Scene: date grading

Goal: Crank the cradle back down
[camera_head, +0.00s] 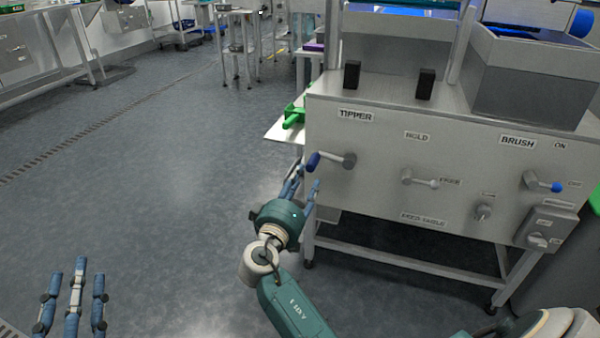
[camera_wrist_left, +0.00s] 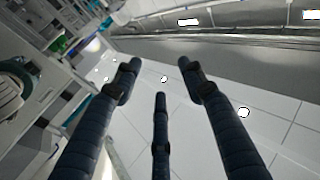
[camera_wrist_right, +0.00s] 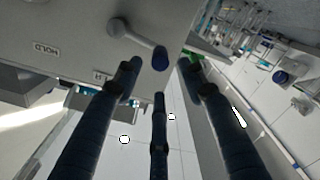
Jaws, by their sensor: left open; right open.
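The tipper crank (camera_head: 333,160) is a grey hub and arm with a blue handle, on the panel under the TIPPER label (camera_head: 356,115). Its handle points left in the head view. My right gripper (camera_head: 303,185) is open, just below and left of the blue handle, and looks apart from it. In the right wrist view the crank's blue handle (camera_wrist_right: 160,59) shows just beyond the fingertips, with nothing between the fingers. My left gripper (camera_head: 75,280) is open and empty over the floor at the lower left. The cradle cannot be clearly made out.
The machine panel (camera_head: 380,190) also carries a HOLD lever (camera_head: 420,181), a BRUSH lever with a blue knob (camera_head: 545,184) and a small knob (camera_head: 483,212). A green object (camera_head: 293,117) lies on a white shelf left of the panel. The floor at left is clear.

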